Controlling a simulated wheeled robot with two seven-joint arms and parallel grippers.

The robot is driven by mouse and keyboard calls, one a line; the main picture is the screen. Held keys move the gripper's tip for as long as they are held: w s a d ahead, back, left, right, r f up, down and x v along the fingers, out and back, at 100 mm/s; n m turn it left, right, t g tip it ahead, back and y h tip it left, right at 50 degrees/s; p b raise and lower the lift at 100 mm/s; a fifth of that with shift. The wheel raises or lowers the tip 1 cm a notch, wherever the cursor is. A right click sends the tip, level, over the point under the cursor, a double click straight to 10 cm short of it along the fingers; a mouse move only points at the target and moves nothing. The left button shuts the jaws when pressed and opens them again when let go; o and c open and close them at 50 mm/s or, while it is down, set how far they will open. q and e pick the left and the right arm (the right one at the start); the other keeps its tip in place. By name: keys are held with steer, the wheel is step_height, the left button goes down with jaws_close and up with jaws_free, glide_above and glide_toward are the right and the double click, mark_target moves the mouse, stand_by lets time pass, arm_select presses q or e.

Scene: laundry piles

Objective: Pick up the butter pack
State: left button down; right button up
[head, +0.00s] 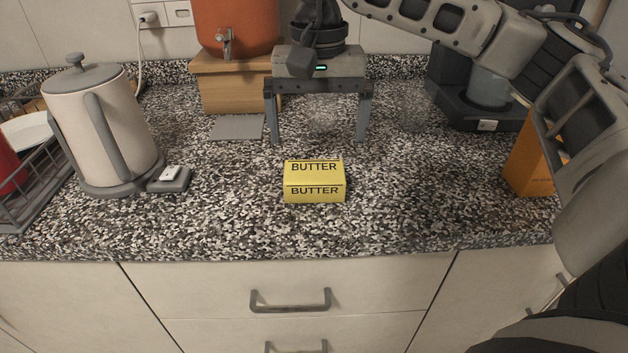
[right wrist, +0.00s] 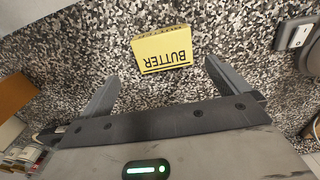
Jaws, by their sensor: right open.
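The butter pack (head: 314,181) is a yellow box marked BUTTER, lying on the speckled counter near the middle of the head view. My right gripper (head: 319,122) is open above the counter behind the pack, its two fingers pointing down and apart. In the right wrist view the butter pack (right wrist: 162,49) lies beyond the open fingertips (right wrist: 161,72), with nothing between the fingers. The pack is apart from the gripper. My left gripper is in neither view.
A white kettle (head: 100,120) stands at left beside a wire rack (head: 45,185). An orange dispenser (head: 235,25) sits on a wooden stand (head: 225,85) at the back. A coffee machine (head: 470,100) and an orange box (head: 527,165) are at right. The counter around the butter is clear.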

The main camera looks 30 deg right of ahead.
mark_target(314, 170)
step_height(314, 170, down, 9)
steer(key=shift+w+a+r, duration=0.15)
steer(key=shift+r, duration=0.05)
steer(key=c, duration=1)
